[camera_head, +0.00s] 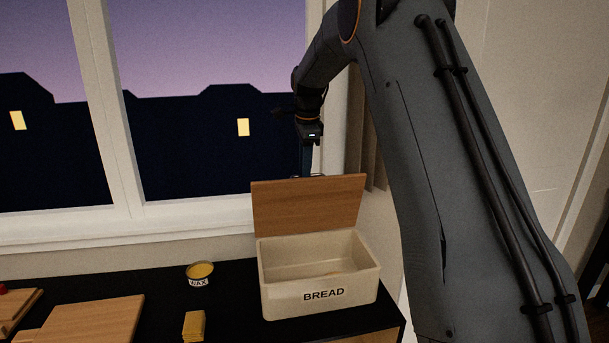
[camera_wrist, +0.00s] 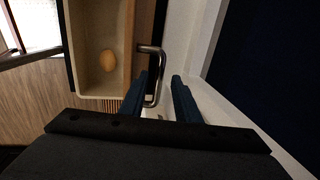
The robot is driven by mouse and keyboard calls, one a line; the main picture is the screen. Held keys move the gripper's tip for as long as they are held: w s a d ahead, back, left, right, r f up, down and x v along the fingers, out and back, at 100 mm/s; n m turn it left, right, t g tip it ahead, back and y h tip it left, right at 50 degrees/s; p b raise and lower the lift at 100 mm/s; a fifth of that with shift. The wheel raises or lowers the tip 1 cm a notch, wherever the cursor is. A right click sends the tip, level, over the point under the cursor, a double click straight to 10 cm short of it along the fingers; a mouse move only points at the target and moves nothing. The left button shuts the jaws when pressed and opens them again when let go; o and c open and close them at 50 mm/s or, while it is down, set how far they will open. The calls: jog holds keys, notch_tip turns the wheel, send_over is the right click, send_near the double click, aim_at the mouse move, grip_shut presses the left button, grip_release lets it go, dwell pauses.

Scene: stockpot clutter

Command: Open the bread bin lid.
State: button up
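The cream bread bin (camera_head: 318,296), marked BREAD, stands on the dark counter. Its wooden lid (camera_head: 308,206) is raised, standing nearly upright at the back, and the inside shows. A tan, rounded item (camera_wrist: 107,60) lies inside the bin in the wrist view. The lid's metal bar handle (camera_wrist: 157,75) sticks out from the lid's far side. My gripper (camera_wrist: 162,82) is behind the lid, its two blue fingers apart. The handle's bar shows in the gap between them, closer to the left finger; I see no firm grip on it. In the head view the lid hides my fingertips.
A wax tin (camera_head: 200,273) and a yellow block (camera_head: 194,325) stand left of the bin. Wooden boards (camera_head: 92,322) lie further left. The window and its frame (camera_head: 130,212) are close behind the counter. My arm fills the right side.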

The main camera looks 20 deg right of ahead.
jog(key=shift+s+r+b, duration=0.2)
jog(key=shift+r+b, duration=0.05)
jog(key=shift+r, duration=0.65)
jog(key=shift+s+r+b, duration=0.2)
jog(key=shift+r, duration=0.65)
jog(key=shift+s+r+b, duration=0.2)
jog(key=shift+r+b, duration=0.05)
jog(key=shift+r, duration=0.65)
